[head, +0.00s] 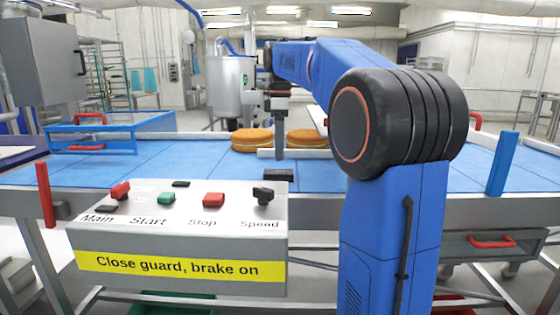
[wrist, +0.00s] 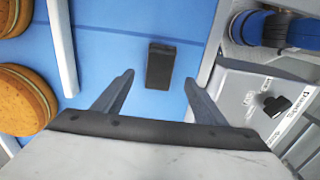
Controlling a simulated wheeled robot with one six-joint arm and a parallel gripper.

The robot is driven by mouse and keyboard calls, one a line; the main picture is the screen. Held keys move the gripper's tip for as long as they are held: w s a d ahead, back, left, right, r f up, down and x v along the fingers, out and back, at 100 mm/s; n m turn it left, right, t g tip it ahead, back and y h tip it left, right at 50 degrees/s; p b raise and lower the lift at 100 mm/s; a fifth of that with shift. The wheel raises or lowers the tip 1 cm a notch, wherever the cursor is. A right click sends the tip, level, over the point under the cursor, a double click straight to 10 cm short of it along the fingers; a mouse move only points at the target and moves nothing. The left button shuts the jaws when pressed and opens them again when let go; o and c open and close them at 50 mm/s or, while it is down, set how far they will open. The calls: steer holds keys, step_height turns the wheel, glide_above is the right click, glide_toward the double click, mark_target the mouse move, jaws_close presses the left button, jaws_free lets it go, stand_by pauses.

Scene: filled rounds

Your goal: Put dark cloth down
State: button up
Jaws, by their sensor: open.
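The dark cloth (wrist: 160,66) shows in the wrist view as a small, dark, block-like piece lying flat on the blue belt (wrist: 105,45). It appears in the head view (head: 277,175) at the belt's near side, just behind the control box. My gripper (wrist: 157,82) is open, with its two fingers apart and nothing held between them. The cloth lies beyond and between the fingertips in the wrist view. In the head view my gripper (head: 279,154) points down above the cloth; the exact gap is hard to tell.
Filled rounds (head: 252,140) stand on the belt behind my gripper, near a pale guide rail (wrist: 63,45). A control box (head: 180,245) with switches stands in front of the belt. A blue-framed clear guard (head: 125,125) is at left. The belt's left part is bare.

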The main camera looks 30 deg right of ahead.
step_height(320, 180, up, 6)
steer(key=shift+f, duration=0.2)
stand_by(0.6)
